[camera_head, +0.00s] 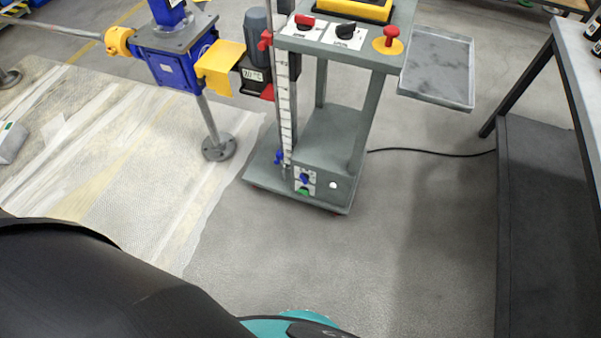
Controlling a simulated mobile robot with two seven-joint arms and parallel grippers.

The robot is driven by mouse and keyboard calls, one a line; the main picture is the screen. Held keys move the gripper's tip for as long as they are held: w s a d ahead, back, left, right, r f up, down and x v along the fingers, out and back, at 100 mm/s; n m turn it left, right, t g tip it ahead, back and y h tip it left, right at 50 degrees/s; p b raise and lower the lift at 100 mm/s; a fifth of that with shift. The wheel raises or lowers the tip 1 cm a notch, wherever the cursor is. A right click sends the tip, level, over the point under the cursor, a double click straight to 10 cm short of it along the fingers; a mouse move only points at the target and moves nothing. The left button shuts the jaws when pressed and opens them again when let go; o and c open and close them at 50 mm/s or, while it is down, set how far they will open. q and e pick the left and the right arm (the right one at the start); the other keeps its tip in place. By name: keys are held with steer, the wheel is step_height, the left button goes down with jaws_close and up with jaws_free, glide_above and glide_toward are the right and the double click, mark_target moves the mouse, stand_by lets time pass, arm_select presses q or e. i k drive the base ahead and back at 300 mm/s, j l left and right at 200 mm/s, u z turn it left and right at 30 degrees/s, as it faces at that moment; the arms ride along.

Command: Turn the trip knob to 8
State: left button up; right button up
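Two dials show on the grey cart. One is a small blue knob (305,179) on a white plate low on the cart's front, above a green part (303,191). The other is a black knob (346,31) on a white plate on the upper panel, beside a red switch (305,22). The labels and numbers are too small to read, so I cannot tell which is the trip knob or where it points. Neither of my grippers is in view. A black arm link of mine fills the lower left, well apart from the cart.
The cart (331,140) carries a red mushroom button (391,36), a vertical scale (287,110) and a grey side tray (440,70). A cable (430,152) crosses the floor towards the bench (580,75). Floor before the cart is clear.

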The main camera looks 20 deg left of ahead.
mark_target(303, 178)
steer(key=i+u, duration=0.15)
steer(key=i, duration=1.05)
